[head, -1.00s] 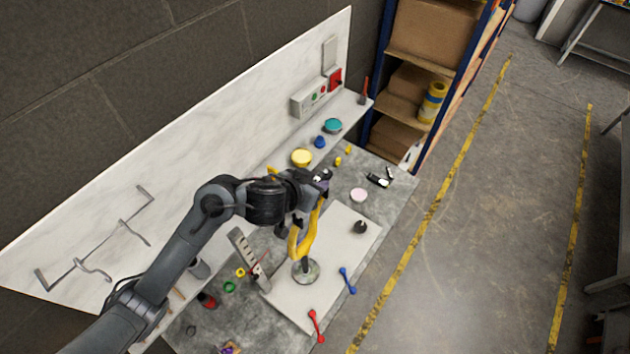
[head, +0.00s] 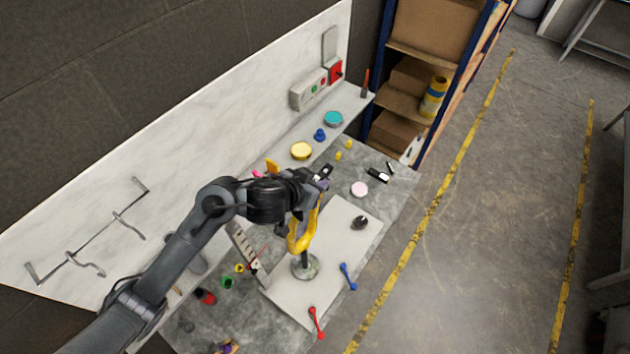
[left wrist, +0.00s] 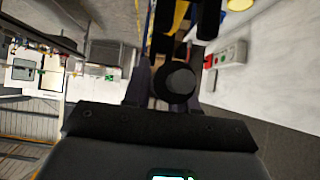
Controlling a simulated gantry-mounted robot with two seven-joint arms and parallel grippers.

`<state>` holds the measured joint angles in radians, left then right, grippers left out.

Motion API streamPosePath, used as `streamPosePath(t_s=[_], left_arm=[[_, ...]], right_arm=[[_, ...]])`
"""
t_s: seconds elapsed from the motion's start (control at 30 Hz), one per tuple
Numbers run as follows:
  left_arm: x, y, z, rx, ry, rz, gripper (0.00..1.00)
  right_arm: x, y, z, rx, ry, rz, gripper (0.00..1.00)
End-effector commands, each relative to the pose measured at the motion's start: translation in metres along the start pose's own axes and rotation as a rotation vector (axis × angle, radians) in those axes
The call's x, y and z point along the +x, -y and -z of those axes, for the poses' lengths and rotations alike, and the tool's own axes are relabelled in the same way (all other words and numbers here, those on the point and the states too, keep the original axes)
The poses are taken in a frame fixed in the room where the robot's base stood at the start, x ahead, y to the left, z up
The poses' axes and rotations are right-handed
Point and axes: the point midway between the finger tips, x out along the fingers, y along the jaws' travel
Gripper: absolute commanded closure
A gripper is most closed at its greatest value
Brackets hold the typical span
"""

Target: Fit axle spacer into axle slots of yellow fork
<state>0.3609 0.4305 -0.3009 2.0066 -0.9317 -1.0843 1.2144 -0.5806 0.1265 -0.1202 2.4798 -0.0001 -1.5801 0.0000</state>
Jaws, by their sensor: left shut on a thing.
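The yellow fork (head: 303,237) stands upright on a stand with a round metal base (head: 306,267) on the pale board. My left gripper (head: 321,176) is at the top of the fork and covers part of it in the head view. In the left wrist view it is shut on a dark cylinder with a grey end (left wrist: 177,82), which looks like the axle spacer. Yellow of the fork (left wrist: 180,16) shows just beyond the cylinder. The axle slots are hidden, and I cannot tell whether the spacer touches them. My right gripper is not in view.
The pale board (head: 335,260) carries a dark round part (head: 360,222), a blue tool (head: 347,276) and a red tool (head: 316,322). A slotted upright (head: 247,255) stands left of the fork. A yellow tin (head: 301,151) and a teal tin (head: 333,118) sit on the back shelf.

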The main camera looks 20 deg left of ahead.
Motion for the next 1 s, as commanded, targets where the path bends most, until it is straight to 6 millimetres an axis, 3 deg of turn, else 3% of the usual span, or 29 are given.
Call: streamPosePath(t_s=[1.0], left_arm=[[-0.0003,0.0000,0.0004,0.000,0.000,0.000,1.00]], right_arm=[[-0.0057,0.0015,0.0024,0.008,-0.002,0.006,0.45]])
